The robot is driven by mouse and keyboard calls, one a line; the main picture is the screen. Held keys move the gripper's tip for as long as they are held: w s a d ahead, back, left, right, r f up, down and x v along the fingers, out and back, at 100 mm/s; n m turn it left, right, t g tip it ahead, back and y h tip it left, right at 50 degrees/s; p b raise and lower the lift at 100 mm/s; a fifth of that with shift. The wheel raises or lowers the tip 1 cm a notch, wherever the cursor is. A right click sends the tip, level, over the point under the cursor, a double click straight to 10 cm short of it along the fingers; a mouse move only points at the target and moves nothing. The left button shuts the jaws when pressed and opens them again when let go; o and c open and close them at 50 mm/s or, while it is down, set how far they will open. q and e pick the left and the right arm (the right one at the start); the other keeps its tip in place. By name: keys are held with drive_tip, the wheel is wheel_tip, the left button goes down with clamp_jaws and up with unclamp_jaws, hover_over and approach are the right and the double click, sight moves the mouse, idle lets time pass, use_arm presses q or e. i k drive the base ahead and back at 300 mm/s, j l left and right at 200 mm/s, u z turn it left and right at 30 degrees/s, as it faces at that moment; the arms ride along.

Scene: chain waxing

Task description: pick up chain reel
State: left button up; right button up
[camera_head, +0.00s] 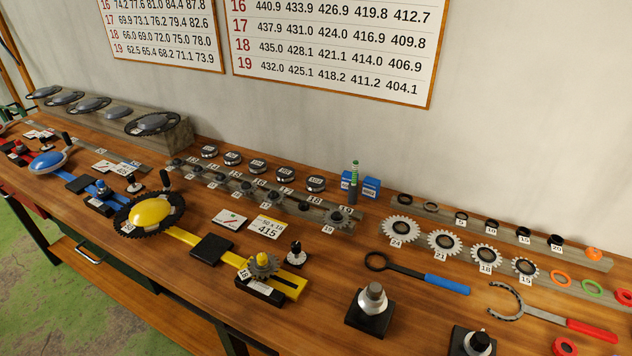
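Several small dark round reels with white labels stand in a row behind the grey sprocket rail: one (209,151) at the left end, others (233,158) (257,166) (287,173) in the middle, and one (316,184) at the right end. They look like the chain reels, but the label text is too small to read surely. All rest on the wooden bench with nothing touching them from above. Neither of my grippers shows in the head view.
The wooden bench (330,320) is crowded. A yellow crank rig (182,234) stands in front. Blue boxes and a green-topped bottle (353,180) stand right of the reels. A blue-handled tool (446,284), a red-handled tool (590,330) and a sprocket rail (560,282) lie right.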

sight(315, 184)
drive_tip(key=i+j+z, duration=0.1)
drive_tip(key=i+j, duration=0.25)
drive_tip(key=i+j+z, duration=0.1)
drive_tip(key=i+j, duration=0.2)
drive_tip(key=j, duration=0.15)
drive_tip(key=j+z, duration=0.1)
drive_tip(key=j, duration=0.2)
